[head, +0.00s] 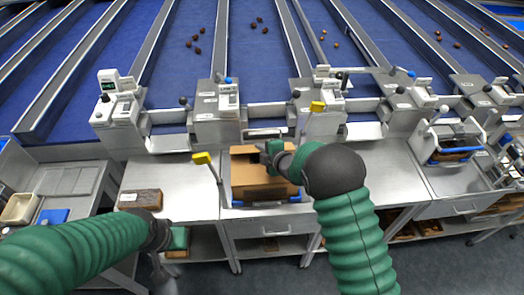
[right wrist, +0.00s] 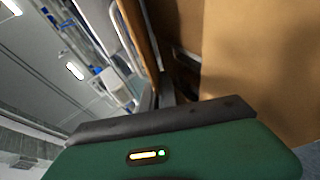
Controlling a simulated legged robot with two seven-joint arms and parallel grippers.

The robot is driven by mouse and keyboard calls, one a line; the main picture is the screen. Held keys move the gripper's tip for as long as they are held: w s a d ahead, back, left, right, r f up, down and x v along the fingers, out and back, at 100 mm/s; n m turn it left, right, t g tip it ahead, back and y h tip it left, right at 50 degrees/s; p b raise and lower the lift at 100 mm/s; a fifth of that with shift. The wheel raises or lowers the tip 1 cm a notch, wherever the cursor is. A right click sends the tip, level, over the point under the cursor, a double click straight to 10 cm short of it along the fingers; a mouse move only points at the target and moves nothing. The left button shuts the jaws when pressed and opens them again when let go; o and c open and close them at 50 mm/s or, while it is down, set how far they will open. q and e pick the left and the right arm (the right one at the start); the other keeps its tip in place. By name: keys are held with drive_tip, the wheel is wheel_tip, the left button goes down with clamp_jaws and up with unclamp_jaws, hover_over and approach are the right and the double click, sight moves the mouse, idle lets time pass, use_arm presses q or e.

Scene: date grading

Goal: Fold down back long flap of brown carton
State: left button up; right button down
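The brown carton (head: 255,189) stands on the middle bench, in front of the grading machines. Its long back side is at the far edge, partly hidden by my right gripper and arm. My right gripper (head: 271,152) is at the carton's back right top edge. In the right wrist view, brown cardboard panels (right wrist: 265,60) stand close beside the dark fingers, with a narrow brown strip (right wrist: 141,40) left of them. Whether the fingers are open or touch a flap is unclear. My left gripper (head: 162,272) hangs low at the bench front, away from the carton; its fingers are unclear.
Blue rails (head: 265,204) edge the carton's place. Yellow-topped levers (head: 203,158) stand left and behind. A brown block (head: 140,199) lies on the left bench. Weighing units (head: 217,110) line the back. The metal bench (head: 385,170) to the right has free room.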

drive_tip(key=shift+s+a+f, duration=0.15)
drive_tip(key=shift+a, duration=0.2)
drive_tip(key=c, duration=1.6)
unclamp_jaws()
drive_tip(key=shift+c, duration=0.2)
use_arm(q)
drive_tip(key=shift+a, duration=0.45)
use_arm(e)
drive_tip(key=shift+a, duration=0.15)
